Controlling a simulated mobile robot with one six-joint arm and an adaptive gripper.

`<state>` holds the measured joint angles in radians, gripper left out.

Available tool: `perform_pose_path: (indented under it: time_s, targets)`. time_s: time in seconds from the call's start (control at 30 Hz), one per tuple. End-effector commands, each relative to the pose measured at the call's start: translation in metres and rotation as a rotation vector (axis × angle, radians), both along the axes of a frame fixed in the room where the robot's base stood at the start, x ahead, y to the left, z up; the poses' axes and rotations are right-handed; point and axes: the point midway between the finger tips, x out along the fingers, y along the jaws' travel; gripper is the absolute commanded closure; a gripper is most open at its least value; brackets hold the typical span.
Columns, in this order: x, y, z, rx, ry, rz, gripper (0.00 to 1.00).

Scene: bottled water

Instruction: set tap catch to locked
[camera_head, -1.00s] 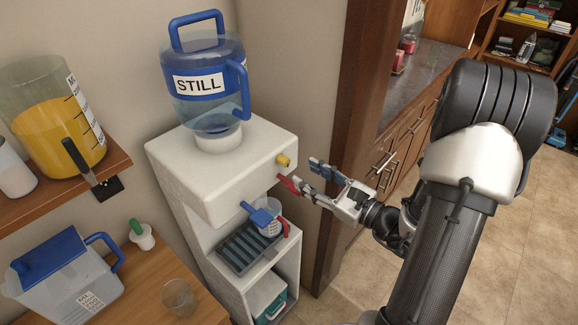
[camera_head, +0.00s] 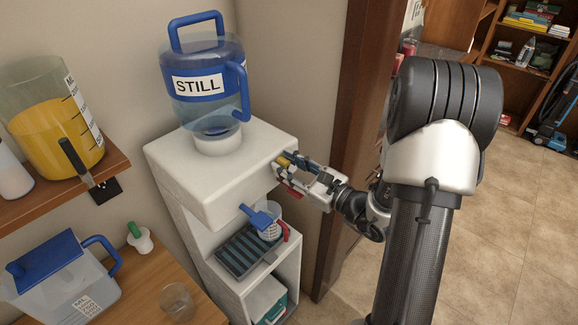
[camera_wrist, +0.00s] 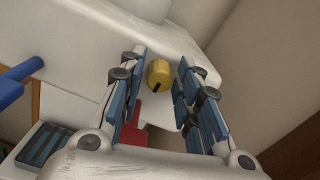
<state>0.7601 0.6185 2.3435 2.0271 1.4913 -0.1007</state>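A yellow knob (camera_head: 284,160), which seems to be the tap catch, sticks out of the right part of the white dispenser's front. In the wrist view the yellow knob (camera_wrist: 159,73) has a black mark on its lower edge. My gripper (camera_head: 287,171) is at the knob. In the wrist view the open gripper (camera_wrist: 160,82) has one blue-padded finger on each side of the knob, with small gaps. A red part (camera_wrist: 131,124) shows below the knob, between the fingers. A blue tap (camera_head: 261,215) sits to the left on the dispenser front.
A clear jug with a red handle (camera_head: 270,222) stands under the tap near the drip tray (camera_head: 242,252). A brown door frame (camera_head: 345,130) is close to the right of my gripper.

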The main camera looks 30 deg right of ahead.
Motion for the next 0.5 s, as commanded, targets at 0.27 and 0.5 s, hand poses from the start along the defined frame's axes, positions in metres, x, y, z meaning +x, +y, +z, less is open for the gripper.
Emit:
perform_pose_path:
  time_s: [0.27,0.5]
  targets:
    - [-0.0002,0.0000,-0.0001,0.000,0.000,0.000,0.90]
    - [-0.0001,0.0001,0.0000,0.000,0.000,0.000,1.00]
